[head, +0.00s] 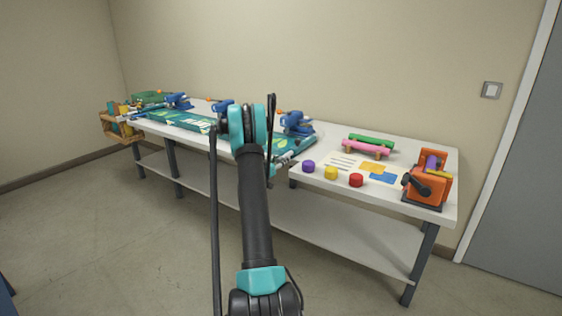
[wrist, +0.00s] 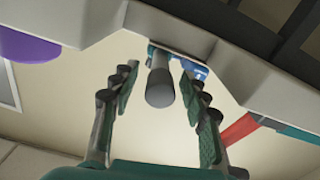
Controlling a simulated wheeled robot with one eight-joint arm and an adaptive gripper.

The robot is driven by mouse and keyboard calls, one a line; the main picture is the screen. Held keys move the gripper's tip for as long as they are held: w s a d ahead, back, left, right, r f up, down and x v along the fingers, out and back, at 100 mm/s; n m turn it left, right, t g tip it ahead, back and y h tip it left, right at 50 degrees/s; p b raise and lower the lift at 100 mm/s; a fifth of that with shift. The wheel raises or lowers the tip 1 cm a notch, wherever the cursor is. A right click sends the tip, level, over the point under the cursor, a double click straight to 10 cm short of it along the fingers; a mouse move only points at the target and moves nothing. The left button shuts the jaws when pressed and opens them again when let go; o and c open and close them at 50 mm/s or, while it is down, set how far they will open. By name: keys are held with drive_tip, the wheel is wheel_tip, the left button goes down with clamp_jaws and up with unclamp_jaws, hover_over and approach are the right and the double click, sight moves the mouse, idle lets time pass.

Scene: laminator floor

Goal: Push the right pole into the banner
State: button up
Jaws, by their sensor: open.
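The banner (head: 188,119), green and teal with a leaf print, lies along the table behind my arm. Its right end (head: 303,144) shows to the right of my arm. In the wrist view a dark grey round pole (wrist: 160,86) points its end toward the camera, between my fingers. My gripper (head: 284,160) is at the table's front edge by the banner's right end, mostly hidden by my arm in the head view. Its two fingers are open on either side of the pole, with visible gaps. How far the pole sits in the banner is hidden.
Blue clamps (head: 296,122) with orange knobs stand along the banner. Purple (head: 308,166), yellow (head: 331,172) and red (head: 356,180) caps lie right of my gripper. An orange machine (head: 428,185) stands at the table's right end. A wooden crate (head: 121,126) is at far left.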

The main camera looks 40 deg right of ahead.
drive_tip(key=shift+d, duration=0.2)
clamp_jaws()
idle(0.4)
